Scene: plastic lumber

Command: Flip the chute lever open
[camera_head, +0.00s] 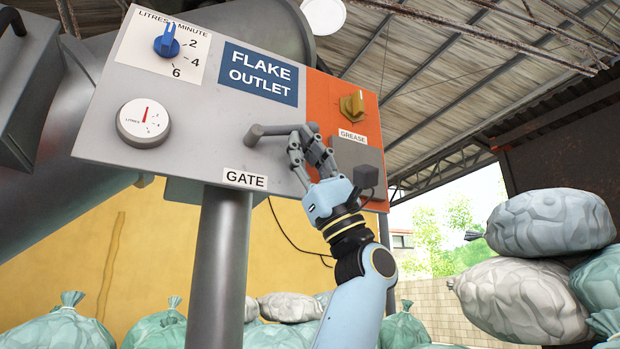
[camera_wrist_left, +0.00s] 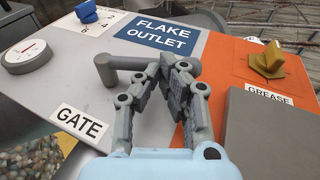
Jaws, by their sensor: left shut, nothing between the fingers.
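The grey chute lever (camera_head: 272,131) sits on the sloping panel above the GATE label (camera_head: 245,179). Its bar points right from a round pivot, about level. My left gripper (camera_head: 303,140) is shut and empty at the right end of the bar. My right gripper is not in view.
The panel also carries a blue dial (camera_head: 166,41), a round gauge (camera_head: 143,122), a FLAKE OUTLET sign (camera_head: 260,74) and a yellow GREASE knob (camera_head: 352,105). A dark grey box (camera_head: 356,157) sits close right of my gripper. Filled sacks (camera_head: 551,222) are stacked at right.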

